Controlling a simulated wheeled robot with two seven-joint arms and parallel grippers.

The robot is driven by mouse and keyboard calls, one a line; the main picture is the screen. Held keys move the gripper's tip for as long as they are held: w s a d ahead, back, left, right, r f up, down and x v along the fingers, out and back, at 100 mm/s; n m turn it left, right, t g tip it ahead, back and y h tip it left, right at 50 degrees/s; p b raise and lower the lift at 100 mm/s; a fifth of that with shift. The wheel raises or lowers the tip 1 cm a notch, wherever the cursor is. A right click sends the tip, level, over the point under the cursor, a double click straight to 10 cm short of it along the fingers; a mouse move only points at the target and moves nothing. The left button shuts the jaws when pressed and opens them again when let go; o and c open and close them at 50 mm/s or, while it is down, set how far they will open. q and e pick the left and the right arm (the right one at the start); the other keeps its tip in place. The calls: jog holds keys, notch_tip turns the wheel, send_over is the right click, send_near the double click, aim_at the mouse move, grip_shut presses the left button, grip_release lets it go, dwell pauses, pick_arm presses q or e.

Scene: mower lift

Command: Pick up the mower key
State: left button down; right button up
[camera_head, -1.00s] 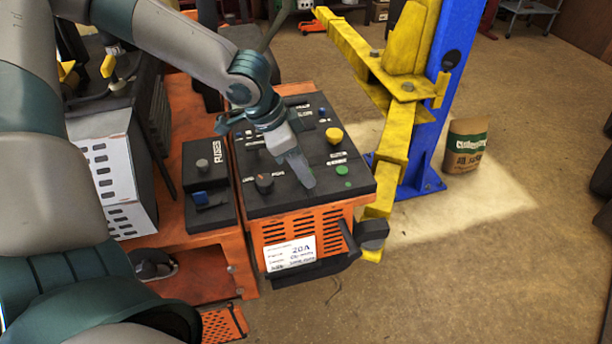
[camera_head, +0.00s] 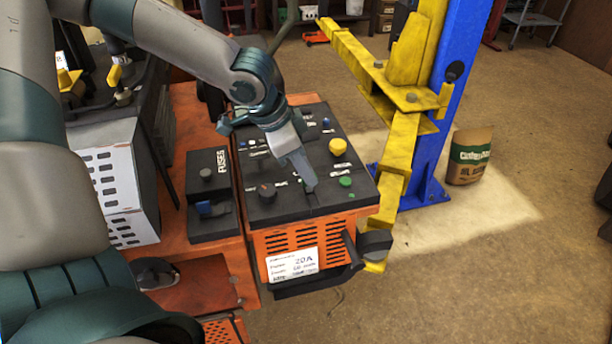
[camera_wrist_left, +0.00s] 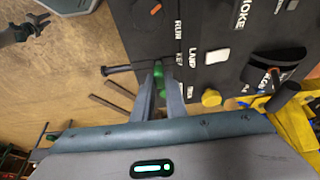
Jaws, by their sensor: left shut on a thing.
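My left gripper (camera_head: 308,182) reaches down over the front of the black control panel (camera_head: 274,210) on the orange mower. In the left wrist view its fingers (camera_wrist_left: 158,88) point at the panel beside the printed word KEY. They are shut on a small green piece, the mower key (camera_wrist_left: 158,69), which shows between the fingertips. The fingers hide most of the key, and I cannot tell whether it is still in its socket.
A green button (camera_head: 346,182) and a yellow knob (camera_head: 338,146) stand right of the fingers. A black dial (camera_head: 267,192) is to their left. A yellow lift arm (camera_head: 398,160) and blue post (camera_head: 440,120) stand close on the right. A fuse box (camera_head: 207,172) is left.

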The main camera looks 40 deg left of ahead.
pick_arm(q)
notch_tip(320, 180, up, 8)
jog(key=shift+f, duration=0.1)
dwell(0.4)
jog(key=shift+s+d, duration=0.1)
dwell(0.4)
